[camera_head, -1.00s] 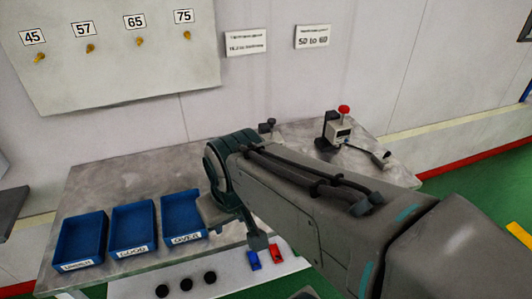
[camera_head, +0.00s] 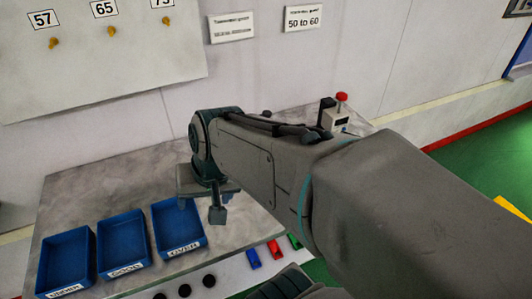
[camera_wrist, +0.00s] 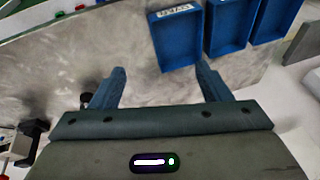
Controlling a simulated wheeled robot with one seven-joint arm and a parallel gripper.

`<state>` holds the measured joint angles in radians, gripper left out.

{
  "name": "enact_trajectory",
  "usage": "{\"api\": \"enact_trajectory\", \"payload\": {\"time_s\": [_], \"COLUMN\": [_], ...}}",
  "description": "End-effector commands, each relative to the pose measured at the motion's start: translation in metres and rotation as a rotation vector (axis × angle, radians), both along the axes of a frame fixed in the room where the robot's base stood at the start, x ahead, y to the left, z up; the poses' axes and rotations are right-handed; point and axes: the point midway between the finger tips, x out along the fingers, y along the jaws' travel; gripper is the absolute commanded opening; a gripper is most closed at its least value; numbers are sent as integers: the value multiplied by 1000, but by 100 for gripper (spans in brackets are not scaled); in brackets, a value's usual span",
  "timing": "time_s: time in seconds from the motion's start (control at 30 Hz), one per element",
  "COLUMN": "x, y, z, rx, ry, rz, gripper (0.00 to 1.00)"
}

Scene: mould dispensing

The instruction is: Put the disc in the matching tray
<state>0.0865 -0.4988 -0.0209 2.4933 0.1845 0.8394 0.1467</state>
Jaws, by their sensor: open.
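Three blue trays stand in a row at the left of the grey table: UNDER (camera_head: 66,289), GOOD (camera_head: 124,268) and OVER (camera_head: 183,248). My gripper (camera_head: 217,213) is above the table just right of the OVER tray. In the wrist view my gripper (camera_wrist: 160,67) is open, with nothing between its fingers. The OVER tray (camera_wrist: 178,50) lies just beyond the fingertips, with GOOD (camera_wrist: 230,38) and UNDER (camera_wrist: 275,25) to its right. I cannot make out the disc for certain; several dark round pieces (camera_head: 185,290) sit along the white front strip.
A device with a red button (camera_head: 341,97) stands at the table's back right, partly behind my arm. Small blue (camera_head: 253,258), red (camera_head: 274,248) and green pieces sit at the front edge. A wall sign (camera_head: 303,19) reads "50 to 60". Bare tabletop lies behind the trays.

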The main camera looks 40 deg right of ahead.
Motion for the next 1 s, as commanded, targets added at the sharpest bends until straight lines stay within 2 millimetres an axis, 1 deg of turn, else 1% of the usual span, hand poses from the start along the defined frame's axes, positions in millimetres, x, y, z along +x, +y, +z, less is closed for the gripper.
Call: {"api": "enact_trajectory", "payload": {"time_s": [0.03, 0.07, 0.1, 0.17, 0.2, 0.27, 0.3, 0.33, 0.37, 0.4, 0.43, 0.47, 0.5, 0.6, 0.7, 0.8, 0.9, 1.0], "x": [11, 19, 30, 47, 58, 73, 82, 88, 93, 98, 101, 103, 103, 99, 92, 86, 83, 83], "y": [-5, -8, -14, -27, -37, -58, -74, -88, -102, -122, -137, -152, -172, -216, -247, -265, -272, -273], "z": [-15, -20, -27, -36, -42, -51, -58, -63, -69, -76, -82, -88, -95, -112, -125, -132, -134, -134], "rx": [95, 158, 248, 382, 471, 604, 690, 757, 822, 908, 971, 1033, 1110, 1283, 1409, 1488, 1522, 1529], "ry": [6, 5, 5, 3, 0, -7, -13, -17, -23, -34, -43, -52, -67, -107, -144, -169, -181, -183], "rz": [-154, -257, -403, -632, -784, -1018, -1176, -1295, -1411, -1566, -1679, -1786, -1921, -2208, -2410, -2525, -2573, -2579], "gripper": [70, 70, 70, 70, 70, 70, 70, 70, 70, 70, 70, 70, 70, 70, 70, 70, 70, 70]}}
